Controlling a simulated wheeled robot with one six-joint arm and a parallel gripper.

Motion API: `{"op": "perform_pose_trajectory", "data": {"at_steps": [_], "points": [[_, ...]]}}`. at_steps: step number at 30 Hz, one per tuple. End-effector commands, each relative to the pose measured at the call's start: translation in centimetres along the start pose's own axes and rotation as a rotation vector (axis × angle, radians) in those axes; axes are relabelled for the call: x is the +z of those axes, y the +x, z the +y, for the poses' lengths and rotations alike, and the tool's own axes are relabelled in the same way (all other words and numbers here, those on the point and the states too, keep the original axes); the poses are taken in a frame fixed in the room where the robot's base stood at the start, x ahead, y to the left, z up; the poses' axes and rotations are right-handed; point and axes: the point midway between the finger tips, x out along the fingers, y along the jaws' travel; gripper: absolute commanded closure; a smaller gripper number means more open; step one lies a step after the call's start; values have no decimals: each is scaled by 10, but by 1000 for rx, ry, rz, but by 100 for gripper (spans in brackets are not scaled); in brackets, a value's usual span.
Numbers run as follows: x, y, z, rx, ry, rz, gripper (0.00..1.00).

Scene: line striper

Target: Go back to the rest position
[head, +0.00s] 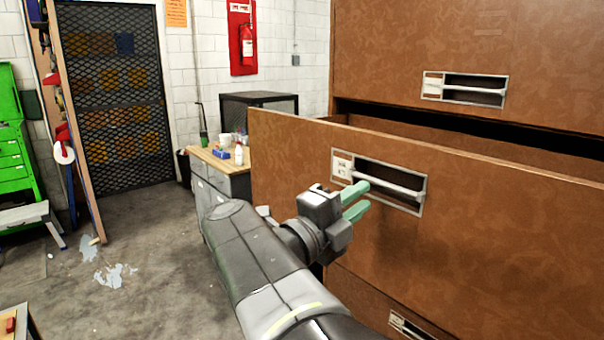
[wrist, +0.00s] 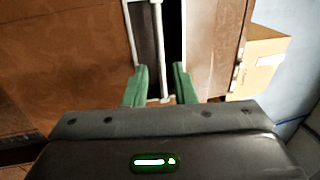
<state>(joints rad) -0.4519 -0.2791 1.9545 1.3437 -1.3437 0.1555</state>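My gripper (head: 362,201) is in front of the left end of a metal bar handle (head: 392,187) on a large brown drawer (head: 470,225). Its two green fingers are apart and hold nothing. In the wrist view the gripper (wrist: 161,88) shows the same gap, with the handle bar (wrist: 157,45) running up between the fingertips. I cannot tell whether the bar lies inside the gap or just beyond it. The drawer stands pulled out from its brown cabinet (head: 400,45).
An upper drawer handle (head: 463,90) and a lower one (head: 408,326) are on the same cabinet. A workbench (head: 222,178) with small items stands behind the drawer. A green tool chest (head: 14,160) is at far left. The concrete floor (head: 130,255) at left is mostly free.

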Motion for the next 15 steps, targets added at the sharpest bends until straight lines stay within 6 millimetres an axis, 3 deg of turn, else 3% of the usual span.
{"op": "perform_pose_trajectory", "data": {"at_steps": [15], "points": [[-1,49,-1,0,-2,4,76]]}}
